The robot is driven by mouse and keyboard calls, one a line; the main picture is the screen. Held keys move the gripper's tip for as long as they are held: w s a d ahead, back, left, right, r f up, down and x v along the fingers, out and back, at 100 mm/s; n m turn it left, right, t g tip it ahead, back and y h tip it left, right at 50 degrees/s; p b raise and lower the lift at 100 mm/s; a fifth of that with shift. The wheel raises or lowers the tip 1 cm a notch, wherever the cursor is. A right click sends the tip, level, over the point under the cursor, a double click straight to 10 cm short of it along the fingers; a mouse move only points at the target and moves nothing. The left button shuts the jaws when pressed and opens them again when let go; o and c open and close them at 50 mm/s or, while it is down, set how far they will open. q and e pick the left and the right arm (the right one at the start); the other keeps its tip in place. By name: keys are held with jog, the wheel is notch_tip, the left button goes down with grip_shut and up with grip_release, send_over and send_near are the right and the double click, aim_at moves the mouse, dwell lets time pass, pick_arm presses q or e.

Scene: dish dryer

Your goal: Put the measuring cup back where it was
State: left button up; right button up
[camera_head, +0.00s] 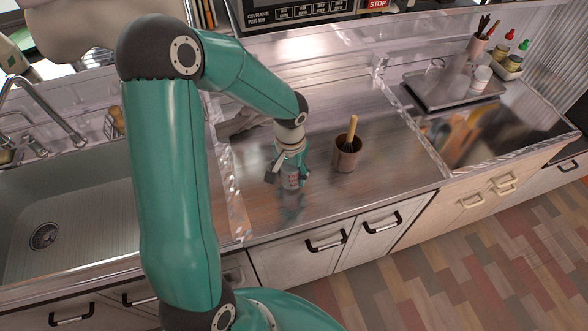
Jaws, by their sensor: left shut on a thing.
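The measuring cup (291,182) is small, clear and has reddish markings. It is at the counter's middle, left of a brown pot. My left gripper (287,178) points down and is shut on the cup, with its dark fingers at the cup's sides. The gripper hides the cup's upper part. I cannot tell whether the cup's base touches the counter. My right gripper is not in view.
A brown pot (346,160) with a wooden-handled brush stands close right of the cup. A sink (80,205) is at the left. A grey tray (447,91) with a cup and bottles nearby is at the back right. The steel counter (390,165) is clear right of the pot.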

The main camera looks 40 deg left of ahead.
pick_arm(q)
jog(key=shift+f, duration=0.7)
jog(key=o, duration=1.4)
jog(key=shift+o, duration=0.2)
notch_tip(320, 180, up, 12)
jog(key=shift+d, duration=0.1)
